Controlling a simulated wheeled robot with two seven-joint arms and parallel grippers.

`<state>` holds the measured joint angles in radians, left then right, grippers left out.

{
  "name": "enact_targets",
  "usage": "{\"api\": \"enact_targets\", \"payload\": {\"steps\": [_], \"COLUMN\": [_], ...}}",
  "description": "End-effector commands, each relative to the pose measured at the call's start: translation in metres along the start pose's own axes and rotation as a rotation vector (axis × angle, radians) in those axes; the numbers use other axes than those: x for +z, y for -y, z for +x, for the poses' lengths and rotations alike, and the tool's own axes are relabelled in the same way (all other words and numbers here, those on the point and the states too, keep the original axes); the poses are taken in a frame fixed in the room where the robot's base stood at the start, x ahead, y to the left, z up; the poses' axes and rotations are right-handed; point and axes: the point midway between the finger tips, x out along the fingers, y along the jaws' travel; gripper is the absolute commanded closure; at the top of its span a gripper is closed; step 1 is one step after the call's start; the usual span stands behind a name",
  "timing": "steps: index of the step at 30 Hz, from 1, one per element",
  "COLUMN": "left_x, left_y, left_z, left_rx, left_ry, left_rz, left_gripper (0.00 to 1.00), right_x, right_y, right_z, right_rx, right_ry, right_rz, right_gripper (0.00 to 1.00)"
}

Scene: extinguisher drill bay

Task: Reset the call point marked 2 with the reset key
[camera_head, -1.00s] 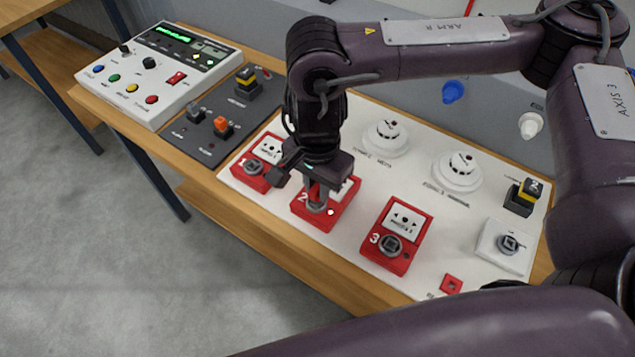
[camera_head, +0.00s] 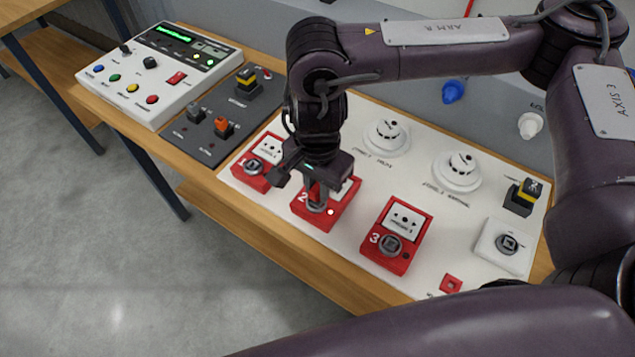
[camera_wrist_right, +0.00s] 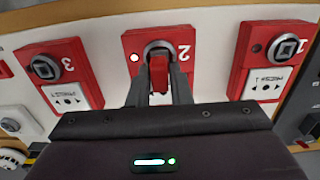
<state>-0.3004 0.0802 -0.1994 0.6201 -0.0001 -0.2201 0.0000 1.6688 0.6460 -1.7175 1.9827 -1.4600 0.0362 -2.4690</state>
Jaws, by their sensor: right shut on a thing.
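The call point marked 2 (camera_head: 345,207) is a red box on the white board, with a round grey keyhole fitting and a small lit white lamp. It shows upside down in the right wrist view (camera_wrist_right: 132,43). My right gripper (camera_head: 317,198) points down over it, shut on the red reset key (camera_wrist_right: 159,74). The key's end is at the round fitting (camera_wrist_right: 155,46); how deep it sits is hidden by the key and fingers. My left gripper is not in view.
Call points 1 (camera_head: 246,181) and 3 (camera_head: 383,260) stand on either side. Behind are round white detectors (camera_head: 386,139). A black-and-yellow switch (camera_head: 519,200) and a white key switch (camera_head: 492,240) are at the right. A control panel (camera_head: 140,95) stands at the left.

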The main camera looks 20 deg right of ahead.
Motion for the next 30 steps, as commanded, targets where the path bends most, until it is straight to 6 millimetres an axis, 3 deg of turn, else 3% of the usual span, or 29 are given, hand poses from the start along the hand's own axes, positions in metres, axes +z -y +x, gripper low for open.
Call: {"api": "enact_targets", "payload": {"steps": [30], "left_x": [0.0], "left_y": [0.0], "left_z": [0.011], "left_rx": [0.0], "left_ry": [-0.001], "left_rz": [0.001], "left_gripper": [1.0], "right_x": [0.0], "right_y": [0.0], "right_z": [0.014], "right_rx": [0.0], "right_ry": [0.0], "right_rz": [0.0], "right_gripper": [1.0]}}
